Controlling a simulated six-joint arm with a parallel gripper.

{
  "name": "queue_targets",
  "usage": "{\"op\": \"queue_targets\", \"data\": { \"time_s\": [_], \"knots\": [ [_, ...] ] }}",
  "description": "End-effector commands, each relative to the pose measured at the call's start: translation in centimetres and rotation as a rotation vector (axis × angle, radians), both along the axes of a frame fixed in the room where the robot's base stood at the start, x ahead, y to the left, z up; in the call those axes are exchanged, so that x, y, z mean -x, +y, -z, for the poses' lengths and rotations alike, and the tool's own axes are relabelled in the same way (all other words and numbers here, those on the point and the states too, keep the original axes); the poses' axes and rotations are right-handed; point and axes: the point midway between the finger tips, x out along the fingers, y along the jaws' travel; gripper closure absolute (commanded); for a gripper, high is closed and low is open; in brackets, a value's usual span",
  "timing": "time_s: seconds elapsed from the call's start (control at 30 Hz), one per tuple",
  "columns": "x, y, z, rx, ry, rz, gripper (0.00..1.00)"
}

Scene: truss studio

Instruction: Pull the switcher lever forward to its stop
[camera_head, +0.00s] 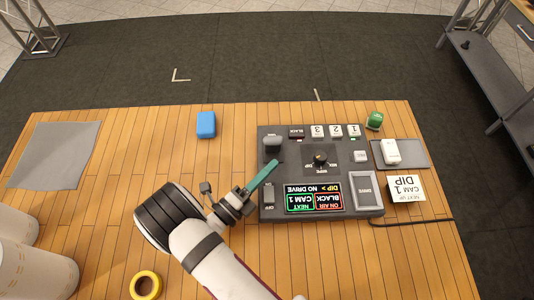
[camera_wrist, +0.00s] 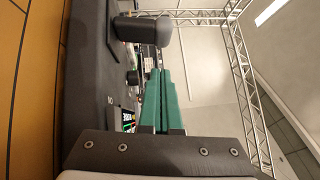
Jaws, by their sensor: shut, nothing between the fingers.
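The dark switcher console (camera_head: 293,153) lies on the wooden table, right of the table's middle in the head view. Its grey lever handle (camera_head: 272,142) stands at the console's upper left corner; the lever shows in the wrist view as a dark block on a thick stem (camera_wrist: 142,31). My gripper (camera_head: 274,164), with long green fingers, is shut with nothing held. Its fingertips are over the console's left part, just below the lever in the head view. In the wrist view the fingertips (camera_wrist: 159,74) show a gap to the lever, so they seem apart from it.
A blue block (camera_head: 206,124) lies left of the console. A green object (camera_head: 375,121), a white device on a grey pad (camera_head: 417,157) and a card (camera_head: 406,188) are to the right.

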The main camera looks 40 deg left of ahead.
Motion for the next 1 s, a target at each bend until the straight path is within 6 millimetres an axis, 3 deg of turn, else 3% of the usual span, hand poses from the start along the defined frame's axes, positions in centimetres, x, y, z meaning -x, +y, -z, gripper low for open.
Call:
{"op": "queue_targets", "data": {
  "time_s": [0.3,1.0],
  "knots": [
    [-2.3,2.5,-0.6,-0.004,0.001,-0.002,1.0],
    [-2.7,3.0,-1.0,0.042,0.047,-0.001,1.0]
  ]
}}
